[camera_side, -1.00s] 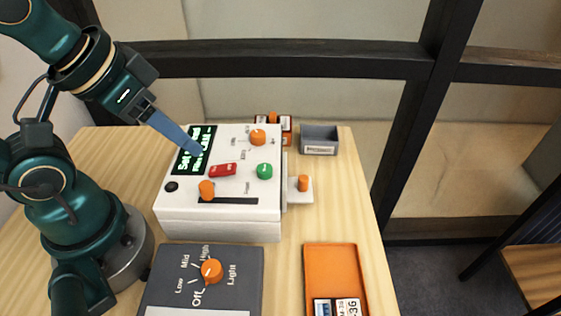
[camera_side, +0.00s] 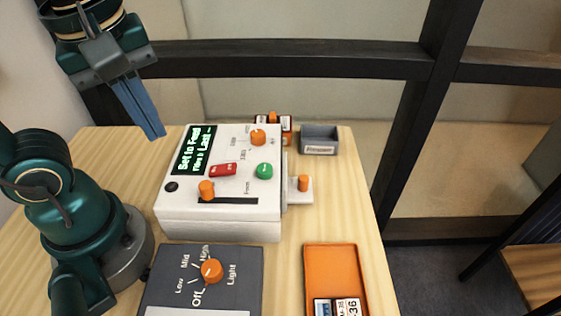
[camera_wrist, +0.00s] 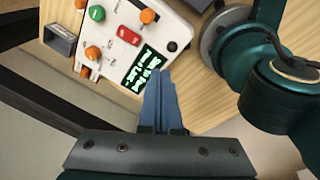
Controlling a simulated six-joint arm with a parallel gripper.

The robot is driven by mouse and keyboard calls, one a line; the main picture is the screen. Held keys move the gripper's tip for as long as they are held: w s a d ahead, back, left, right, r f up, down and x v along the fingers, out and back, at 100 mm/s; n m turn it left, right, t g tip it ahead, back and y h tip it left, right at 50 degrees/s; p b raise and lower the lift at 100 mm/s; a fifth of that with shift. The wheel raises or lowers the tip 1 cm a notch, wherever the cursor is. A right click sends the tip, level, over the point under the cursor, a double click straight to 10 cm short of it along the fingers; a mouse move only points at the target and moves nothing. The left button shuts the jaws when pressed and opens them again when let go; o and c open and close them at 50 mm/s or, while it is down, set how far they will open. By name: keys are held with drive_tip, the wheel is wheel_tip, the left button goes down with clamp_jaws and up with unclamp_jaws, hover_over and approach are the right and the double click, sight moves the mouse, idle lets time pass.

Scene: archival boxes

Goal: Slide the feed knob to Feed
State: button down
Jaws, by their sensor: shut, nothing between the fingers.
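The white machine box (camera_side: 218,222) stands on the wooden table. The orange feed knob (camera_side: 207,188) sits at the left end of a dark slot (camera_side: 232,201) on its front top; an orange knob, likely the same one, shows in the wrist view (camera_wrist: 148,16). A lit screen (camera_side: 194,150) reads "Set to Feed" with a second line below. My gripper (camera_side: 158,135) has blue fingers, is shut and empty, and hangs behind and left of the box, apart from the knob. In the wrist view the gripper (camera_wrist: 160,72) points toward the screen.
The box also carries a red rocker switch (camera_side: 222,170), a green knob (camera_side: 264,171) and an orange dial (camera_side: 258,137). A grey dial panel (camera_side: 236,262) and an orange tray (camera_side: 335,266) lie in front. A grey bin (camera_side: 319,139) stands at the back right.

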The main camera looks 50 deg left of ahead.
drive_tip(key=d+n+g+y, duration=0.1)
drive_tip(key=n, duration=0.1)
drive_tip(key=w+d+r+n+g, duration=0.1)
drive_tip(key=n, duration=0.1)
drive_tip(key=d+n+g+y, duration=0.1)
drive_tip(key=n, duration=0.1)
drive_tip(key=shift+w+d+r+n+y, duration=0.25)
drive_tip(key=shift+w+r+n+y, duration=0.05)
drive_tip(key=shift+w+r, duration=0.1)
hover_over(192, 191)
drive_tip(key=a, duration=0.2)
drive_tip(key=f, duration=0.6)
drive_tip(key=s+f, duration=0.1)
drive_tip(key=f, duration=0.2)
drive_tip(key=shift+f, duration=0.15)
drive_tip(key=shift+w+d+f, duration=0.1)
drive_tip(key=shift+w+d, duration=0.1)
drive_tip(key=shift+d, duration=0.05)
drive_tip(key=shift+w+d, duration=0.25)
drive_tip(key=shift+d, duration=0.55)
drive_tip(key=shift+w+d, duration=0.25)
drive_tip(key=shift+d, duration=0.55)
